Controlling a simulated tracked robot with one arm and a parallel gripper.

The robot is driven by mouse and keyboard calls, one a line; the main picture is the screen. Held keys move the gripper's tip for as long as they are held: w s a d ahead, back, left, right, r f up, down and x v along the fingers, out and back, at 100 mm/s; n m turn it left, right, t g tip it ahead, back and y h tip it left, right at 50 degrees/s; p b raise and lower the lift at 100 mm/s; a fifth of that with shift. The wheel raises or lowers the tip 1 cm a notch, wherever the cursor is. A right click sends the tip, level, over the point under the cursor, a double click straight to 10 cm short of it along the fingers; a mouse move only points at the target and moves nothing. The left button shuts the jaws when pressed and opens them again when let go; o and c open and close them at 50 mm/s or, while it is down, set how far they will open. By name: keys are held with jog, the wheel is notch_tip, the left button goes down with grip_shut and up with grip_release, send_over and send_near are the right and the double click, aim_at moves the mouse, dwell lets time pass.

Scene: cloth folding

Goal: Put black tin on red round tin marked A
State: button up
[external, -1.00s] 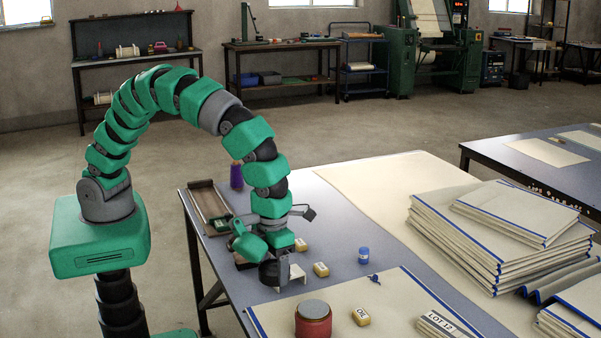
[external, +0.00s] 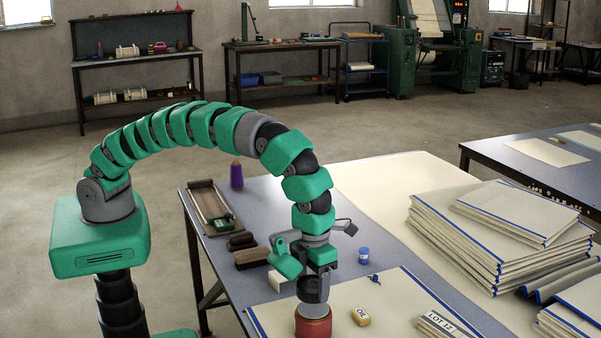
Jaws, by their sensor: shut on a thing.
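The red round tin (external: 313,327) stands on the cream cloth near the front edge of the view. Its mark A cannot be made out. My gripper (external: 312,272) points down over it and is shut on the black tin (external: 313,291). The black tin is upright, directly above the red tin's grey top in this view. I cannot tell whether the two touch or a small gap is left. The fingers are partly hidden by my gripper's green housing.
Left of my gripper are a white block (external: 278,282), dark brush-like blocks (external: 252,257), a long tray (external: 208,207) and a purple spool (external: 236,176).

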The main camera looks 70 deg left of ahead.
aim_at(313, 285)
jog(key=shift+w+d+f, duration=0.1)
jog(key=shift+d+f, duration=0.05)
jog(key=shift+f, duration=1.5)
jog(key=o, duration=1.2)
jog(key=shift+f, duration=0.1)
notch_tip(313, 285, up, 12)
jog(key=shift+r, duration=0.1)
